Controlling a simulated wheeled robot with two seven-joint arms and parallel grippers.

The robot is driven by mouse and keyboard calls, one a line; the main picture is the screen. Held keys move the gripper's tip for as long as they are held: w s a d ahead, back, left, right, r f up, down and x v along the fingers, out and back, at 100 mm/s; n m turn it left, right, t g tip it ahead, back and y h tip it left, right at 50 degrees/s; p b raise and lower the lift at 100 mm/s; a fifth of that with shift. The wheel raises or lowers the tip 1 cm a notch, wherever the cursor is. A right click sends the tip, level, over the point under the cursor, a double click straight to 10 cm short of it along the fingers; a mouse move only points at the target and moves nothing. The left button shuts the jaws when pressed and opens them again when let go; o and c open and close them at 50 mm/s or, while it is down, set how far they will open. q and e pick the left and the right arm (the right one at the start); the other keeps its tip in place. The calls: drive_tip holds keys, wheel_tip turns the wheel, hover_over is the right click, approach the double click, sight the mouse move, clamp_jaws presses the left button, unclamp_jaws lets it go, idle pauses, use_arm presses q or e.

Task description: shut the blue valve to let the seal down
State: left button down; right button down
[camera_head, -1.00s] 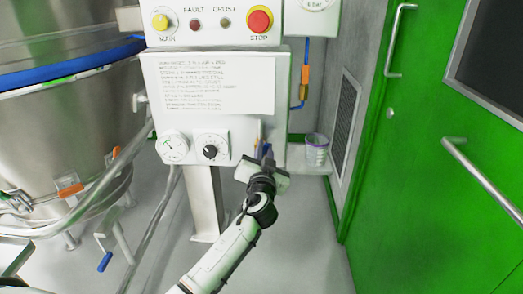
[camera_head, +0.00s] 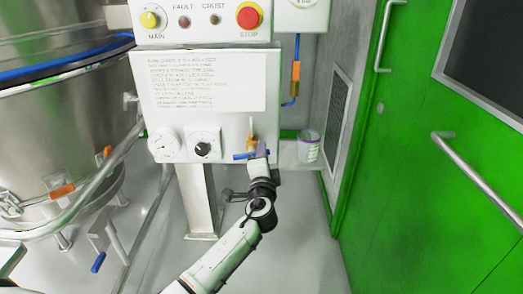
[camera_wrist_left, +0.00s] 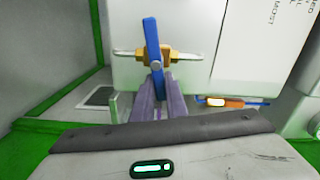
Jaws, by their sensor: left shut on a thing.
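The blue valve handle (camera_head: 243,156) sits on a brass valve body (camera_head: 252,142) at the lower right of the white panel. It lies about level in the head view. In the left wrist view the blue handle (camera_wrist_left: 152,42) stands crosswise to the pipe through the brass body (camera_wrist_left: 128,55). My left gripper (camera_head: 262,156) is shut on the handle at its right end; its fingers (camera_wrist_left: 154,88) reach the handle's near end in the wrist view. The exact contact is partly hidden. My right gripper is in neither view.
A clear cup (camera_head: 308,146) stands on a small shelf to the right. A steel vessel (camera_head: 60,120) is at left, green doors (camera_head: 400,190) at right.

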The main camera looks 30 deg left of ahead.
use_arm(q)
drive_tip(key=shift+f+m, duration=0.45)
drive_tip(key=shift+m, duration=0.65)
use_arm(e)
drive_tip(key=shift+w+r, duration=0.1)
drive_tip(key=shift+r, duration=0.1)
use_arm(q)
drive_tip(key=c, duration=1.8)
unclamp_jaws()
drive_tip(key=shift+o, duration=0.2)
drive_tip(key=shift+s+d, duration=0.1)
drive_tip(key=p+v, duration=0.1)
drive_tip(key=v, duration=0.9)
drive_tip(key=shift+p, duration=0.3)
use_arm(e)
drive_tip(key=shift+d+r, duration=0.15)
use_arm(q)
drive_tip(key=shift+s, duration=0.1)
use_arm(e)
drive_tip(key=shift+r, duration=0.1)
